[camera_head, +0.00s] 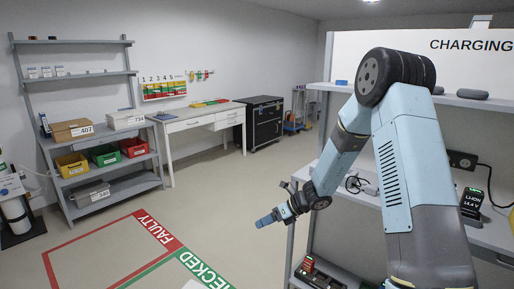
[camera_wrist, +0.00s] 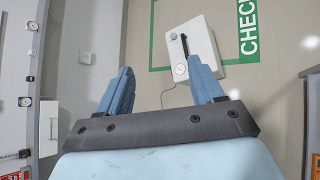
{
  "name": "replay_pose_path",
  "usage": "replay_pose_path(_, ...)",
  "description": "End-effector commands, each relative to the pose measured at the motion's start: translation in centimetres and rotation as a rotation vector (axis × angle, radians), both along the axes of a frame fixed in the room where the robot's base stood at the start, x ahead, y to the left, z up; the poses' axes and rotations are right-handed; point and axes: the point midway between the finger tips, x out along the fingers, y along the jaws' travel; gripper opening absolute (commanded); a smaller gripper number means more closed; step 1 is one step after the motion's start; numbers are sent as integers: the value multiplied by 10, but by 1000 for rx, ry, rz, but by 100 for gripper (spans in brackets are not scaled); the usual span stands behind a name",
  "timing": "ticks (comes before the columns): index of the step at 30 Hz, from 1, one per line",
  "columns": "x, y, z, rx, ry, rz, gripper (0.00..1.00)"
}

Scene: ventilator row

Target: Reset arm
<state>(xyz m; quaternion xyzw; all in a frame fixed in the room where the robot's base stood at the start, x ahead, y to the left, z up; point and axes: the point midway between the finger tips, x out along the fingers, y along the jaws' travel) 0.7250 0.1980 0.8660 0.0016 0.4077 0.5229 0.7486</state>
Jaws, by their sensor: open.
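My gripper (camera_head: 266,220) hangs at the end of my blue and grey arm, in front of the charging shelf. In the wrist view my gripper (camera_wrist: 160,70) shows two blue fingers standing apart. Nothing is between them that I can see being held. Beyond the fingers, a white unit (camera_wrist: 203,42) with a dark handle and a round gauge is on the floor, at the green outline marked CHECKED. It is apart from the fingers, though the right finger overlaps it in the picture.
The charging shelf (camera_head: 345,185) stands close on the right, with a charger (camera_head: 471,203) on it. Floor zones marked FAULTY (camera_head: 158,229) and CHECKED (camera_head: 205,270) lie at lower left. Shelving (camera_head: 105,160), a white desk (camera_head: 190,125) and a black cabinet (camera_head: 265,125) line the walls. Mid-floor is clear.

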Motion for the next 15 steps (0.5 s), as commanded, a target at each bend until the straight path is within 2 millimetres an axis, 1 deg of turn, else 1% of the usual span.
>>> replay_pose_path(1, -5, -2, 17, -23, -55, 48, 67)
replay_pose_path(3, -14, -6, 36, -56, -127, 120, 67)
replay_pose_path(9, -40, -19, 86, -153, -323, 319, 67)
replay_pose_path(15, -71, -34, 131, -257, -507, 522, 67)
